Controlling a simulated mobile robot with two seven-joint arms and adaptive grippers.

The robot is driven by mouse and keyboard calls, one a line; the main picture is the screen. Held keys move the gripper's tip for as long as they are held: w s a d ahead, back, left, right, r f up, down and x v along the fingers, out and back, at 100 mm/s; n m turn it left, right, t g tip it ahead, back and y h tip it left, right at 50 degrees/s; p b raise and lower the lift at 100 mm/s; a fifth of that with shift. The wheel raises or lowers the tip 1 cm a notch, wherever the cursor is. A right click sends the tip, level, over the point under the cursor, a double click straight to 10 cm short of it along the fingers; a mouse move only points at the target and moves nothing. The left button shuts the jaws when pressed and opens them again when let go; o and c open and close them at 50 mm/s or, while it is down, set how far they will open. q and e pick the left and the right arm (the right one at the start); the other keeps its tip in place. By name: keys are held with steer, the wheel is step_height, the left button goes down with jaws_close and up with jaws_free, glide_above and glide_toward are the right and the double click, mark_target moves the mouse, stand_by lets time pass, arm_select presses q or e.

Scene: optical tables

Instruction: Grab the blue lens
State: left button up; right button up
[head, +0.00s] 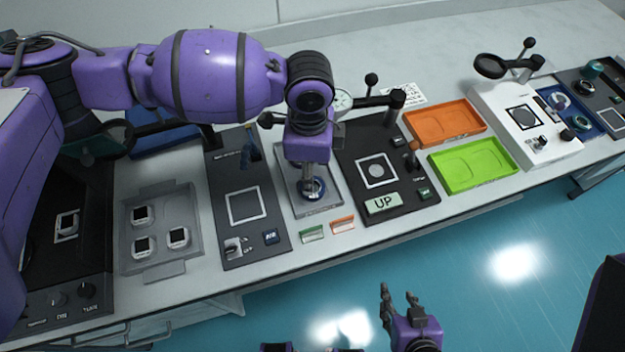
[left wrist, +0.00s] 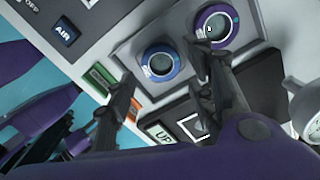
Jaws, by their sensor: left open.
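The blue lens (left wrist: 161,63), a round blue ring with a clear centre, sits in a grey tray (left wrist: 128,47). In the head view the blue lens (head: 314,190) is at the tray's near end, partly behind my left gripper (head: 308,184). My left gripper points down over it. In the left wrist view its open fingers (left wrist: 158,66) are on either side of the blue lens in the picture; I cannot tell the height gap. A purple-ringed lens (left wrist: 216,28) sits beside it, hidden in the head view. My right gripper (head: 400,300) is open and empty, in front of the table.
A black panel (head: 262,222) with a switch and blue button lies left of the tray. A black station with an UP sign (head: 384,203) lies right. Green (head: 312,233) and orange (head: 342,224) labels lie in front. Orange (head: 445,122) and lime (head: 470,165) trays are further right.

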arm_select(q)
steer(key=f, duration=0.5)
steer(key=shift+s+d+f, duration=0.2)
steer(key=shift+d+f, duration=0.05)
steer(key=c, duration=0.9)
